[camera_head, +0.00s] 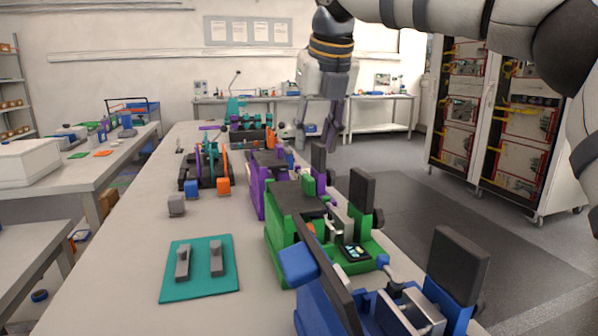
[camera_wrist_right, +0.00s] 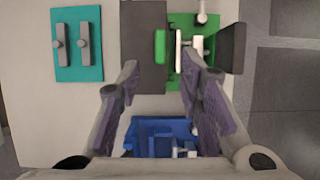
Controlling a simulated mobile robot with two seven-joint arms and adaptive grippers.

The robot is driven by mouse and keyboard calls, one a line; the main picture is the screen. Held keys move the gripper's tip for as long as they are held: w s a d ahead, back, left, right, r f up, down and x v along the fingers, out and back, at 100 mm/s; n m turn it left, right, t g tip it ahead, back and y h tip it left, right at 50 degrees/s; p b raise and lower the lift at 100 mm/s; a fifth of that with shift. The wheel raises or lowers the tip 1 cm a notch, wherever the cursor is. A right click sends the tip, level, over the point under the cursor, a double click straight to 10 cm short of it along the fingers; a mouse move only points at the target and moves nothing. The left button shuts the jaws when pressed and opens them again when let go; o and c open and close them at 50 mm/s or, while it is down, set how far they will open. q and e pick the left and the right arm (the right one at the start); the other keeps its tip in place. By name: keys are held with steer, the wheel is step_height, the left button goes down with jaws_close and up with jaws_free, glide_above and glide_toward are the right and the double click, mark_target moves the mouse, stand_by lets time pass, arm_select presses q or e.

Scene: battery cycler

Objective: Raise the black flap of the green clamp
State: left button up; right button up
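The green clamp (camera_head: 282,245) stands on the bench right of the teal mat, between a purple clamp and a blue clamp. Its black flap (camera_head: 294,198) lies roughly flat over its left part. The wrist view shows the flap (camera_wrist_right: 142,45) as a dark rectangle beside the green body (camera_wrist_right: 208,22). An upright black plate (camera_head: 362,190) stands at the clamp's right side. My right gripper (camera_head: 334,145) points down with its fingers apart and empty. In the right wrist view its fingertips (camera_wrist_right: 158,66) show in front of the flap and green body; contact is not visible. My left gripper is out of view.
The blue clamp (camera_head: 318,312) stands nearest, the purple clamp (camera_head: 257,190) behind the green one. The teal mat (camera_head: 200,284) holds two grey pieces. Small grey, blue and orange blocks stand farther back. Bare bench lies around the mat.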

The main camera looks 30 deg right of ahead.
mark_target(309, 177)
steer(key=x, duration=1)
steer(key=shift+c, duration=0.3)
jaws_close()
